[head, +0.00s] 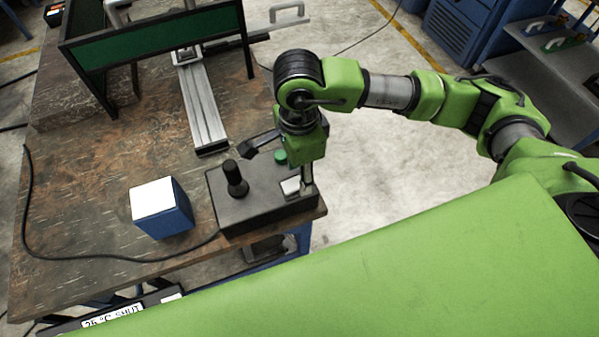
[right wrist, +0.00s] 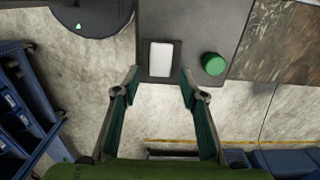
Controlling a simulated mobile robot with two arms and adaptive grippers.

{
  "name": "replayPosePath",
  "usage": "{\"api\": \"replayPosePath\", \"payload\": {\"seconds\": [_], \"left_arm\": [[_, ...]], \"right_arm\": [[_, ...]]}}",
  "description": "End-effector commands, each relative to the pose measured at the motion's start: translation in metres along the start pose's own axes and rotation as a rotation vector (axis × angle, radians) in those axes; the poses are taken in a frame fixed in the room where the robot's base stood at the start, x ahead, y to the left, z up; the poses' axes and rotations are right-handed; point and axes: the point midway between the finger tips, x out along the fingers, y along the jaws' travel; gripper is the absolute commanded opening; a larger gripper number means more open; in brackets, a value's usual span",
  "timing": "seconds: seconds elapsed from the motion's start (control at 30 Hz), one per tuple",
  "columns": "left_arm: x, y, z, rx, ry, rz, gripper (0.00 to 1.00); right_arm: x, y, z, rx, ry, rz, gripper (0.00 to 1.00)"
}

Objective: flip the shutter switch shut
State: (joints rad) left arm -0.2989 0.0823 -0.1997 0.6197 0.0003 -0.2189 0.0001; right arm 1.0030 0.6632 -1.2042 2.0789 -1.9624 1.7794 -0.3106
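The shutter switch seems to be the white rocker (head: 290,187) on the right part of the dark control box (head: 250,205). In the right wrist view the white rocker (right wrist: 161,59) lies just beyond and between the fingertips. My right gripper (head: 279,170) points down over the box, fingers spread, with nothing between them; it also shows open in the right wrist view (right wrist: 160,77). Whether a finger touches the rocker I cannot tell. Its tilt is unclear. My left gripper is not in view.
A green button (head: 281,157) and a black joystick (head: 234,178) stand on the box. A blue block with a white top (head: 160,207) is left of it. A metal rail (head: 202,105) and dark-green framed panel (head: 155,38) are behind.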

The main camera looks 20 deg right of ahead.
Motion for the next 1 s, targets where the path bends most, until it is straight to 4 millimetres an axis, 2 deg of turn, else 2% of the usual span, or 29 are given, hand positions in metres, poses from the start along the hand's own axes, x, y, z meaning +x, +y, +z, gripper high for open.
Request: {"api": "replayPosePath", "payload": {"seconds": [0.3,0.5,0.67,1.0], "left_arm": [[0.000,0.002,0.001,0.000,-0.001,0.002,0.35],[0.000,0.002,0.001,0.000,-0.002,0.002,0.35],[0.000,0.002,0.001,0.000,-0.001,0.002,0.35],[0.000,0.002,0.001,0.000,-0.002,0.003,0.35]], "right_arm": [[-0.067,-0.001,0.001,-0.003,-0.002,-0.007,0.39],[-0.098,-0.001,0.001,-0.003,-0.001,-0.004,0.39],[-0.108,0.000,0.001,-0.002,0.001,-0.002,0.39],[-0.109,0.000,0.001,-0.002,0.000,0.000,0.39]]}}
